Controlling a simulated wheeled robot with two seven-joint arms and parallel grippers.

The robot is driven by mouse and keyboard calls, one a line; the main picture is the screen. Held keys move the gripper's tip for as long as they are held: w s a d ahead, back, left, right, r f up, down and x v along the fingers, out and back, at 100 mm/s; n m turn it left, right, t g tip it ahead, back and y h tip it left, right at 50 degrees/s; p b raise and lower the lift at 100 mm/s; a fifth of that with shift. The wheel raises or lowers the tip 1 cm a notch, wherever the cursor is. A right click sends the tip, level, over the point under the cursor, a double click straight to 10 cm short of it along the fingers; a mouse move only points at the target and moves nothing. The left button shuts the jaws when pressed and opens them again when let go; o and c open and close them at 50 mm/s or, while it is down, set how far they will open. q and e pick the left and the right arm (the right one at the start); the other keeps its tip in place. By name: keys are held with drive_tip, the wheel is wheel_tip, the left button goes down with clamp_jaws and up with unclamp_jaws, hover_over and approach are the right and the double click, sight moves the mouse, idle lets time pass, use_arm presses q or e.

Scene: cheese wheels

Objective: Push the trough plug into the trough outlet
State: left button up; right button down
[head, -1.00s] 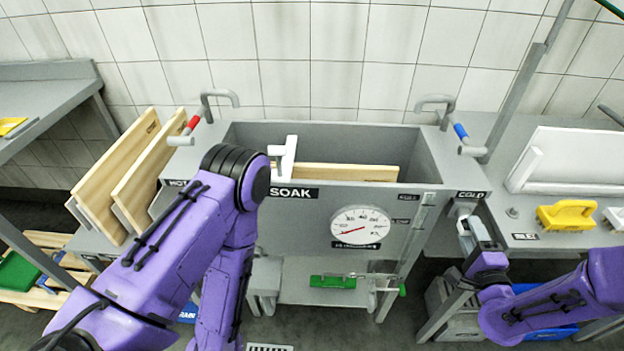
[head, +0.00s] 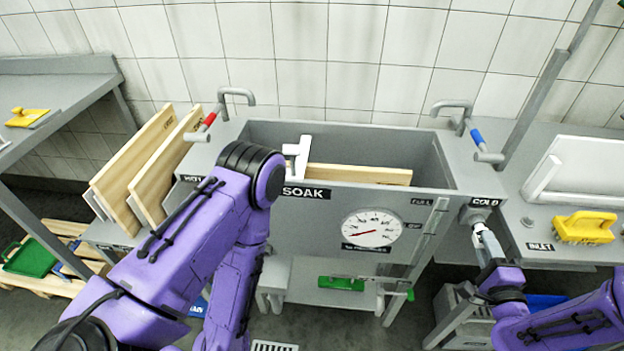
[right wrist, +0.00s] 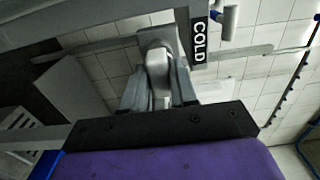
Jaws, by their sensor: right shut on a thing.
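The trough (head: 400,205) is a grey basin on a stand with a dial on its front. A round grey fitting (head: 478,213) at its right end, under the COLD label, appears to be the outlet. My right gripper (head: 482,232) is just below and against this fitting. In the right wrist view, my right gripper (right wrist: 158,90) is shut on a grey rounded piece (right wrist: 157,62), apparently the trough plug. The fingers hide part of it, and I cannot tell how deep it sits.
Wooden boards (head: 150,165) lean at the trough's left, and another lies inside it. A yellow brush (head: 585,227) sits on the right bench, beside a white tray (head: 580,170). Grey crates stand below the right arm.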

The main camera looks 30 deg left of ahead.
drive_tip(key=shift+v, duration=1.7)
drive_tip(key=shift+v, duration=1.55)
